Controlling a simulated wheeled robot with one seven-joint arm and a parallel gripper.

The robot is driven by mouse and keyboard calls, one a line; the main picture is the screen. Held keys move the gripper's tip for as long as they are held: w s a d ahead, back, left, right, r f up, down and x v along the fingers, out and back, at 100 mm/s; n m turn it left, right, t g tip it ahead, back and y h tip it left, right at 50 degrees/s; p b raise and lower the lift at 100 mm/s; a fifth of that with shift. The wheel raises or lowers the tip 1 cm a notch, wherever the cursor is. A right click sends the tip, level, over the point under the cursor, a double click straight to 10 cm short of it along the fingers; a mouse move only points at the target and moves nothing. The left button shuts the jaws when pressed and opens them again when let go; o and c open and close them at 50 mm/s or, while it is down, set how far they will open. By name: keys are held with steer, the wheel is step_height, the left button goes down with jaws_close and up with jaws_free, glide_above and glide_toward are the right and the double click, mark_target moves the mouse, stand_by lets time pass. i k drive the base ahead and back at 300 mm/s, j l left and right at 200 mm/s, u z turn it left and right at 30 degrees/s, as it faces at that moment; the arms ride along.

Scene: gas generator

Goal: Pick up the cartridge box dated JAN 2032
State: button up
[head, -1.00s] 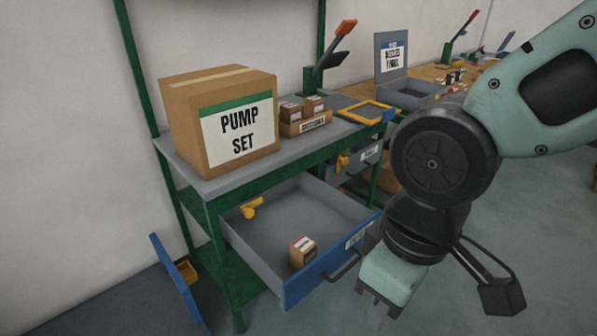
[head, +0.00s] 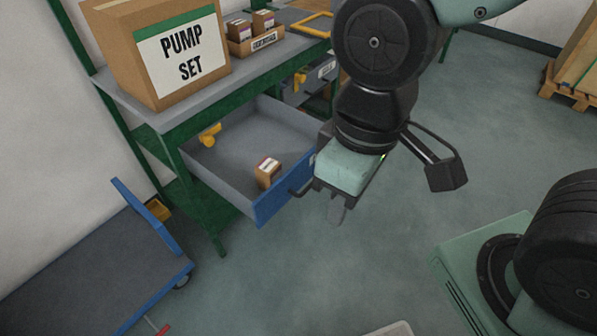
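A small brown cartridge box (head: 268,172) with a white and red label lies in the open drawer (head: 235,135) under the bench. Its date is too small to read. Two more small boxes (head: 238,30) (head: 263,22) sit in a labelled cardboard tray (head: 258,42) on the bench; their dates cannot be read either. My gripper (head: 337,212) points down in front of the drawer, to the right of its blue front, apart from the boxes. Its fingers are small and partly hidden, so its opening cannot be made out.
A large PUMP SET box (head: 185,55) stands on the bench. A yellow handle-like part (head: 210,134) is at the drawer's left side. A flat blue-edged cart (head: 95,265) stands at lower left. A wooden pallet (head: 570,90) is at far right. The floor between is clear.

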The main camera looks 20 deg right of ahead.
mark_target(239, 29)
steer(key=i+l+u, duration=1.05)
steer(key=i+l, duration=0.2)
steer(key=l, duration=0.15)
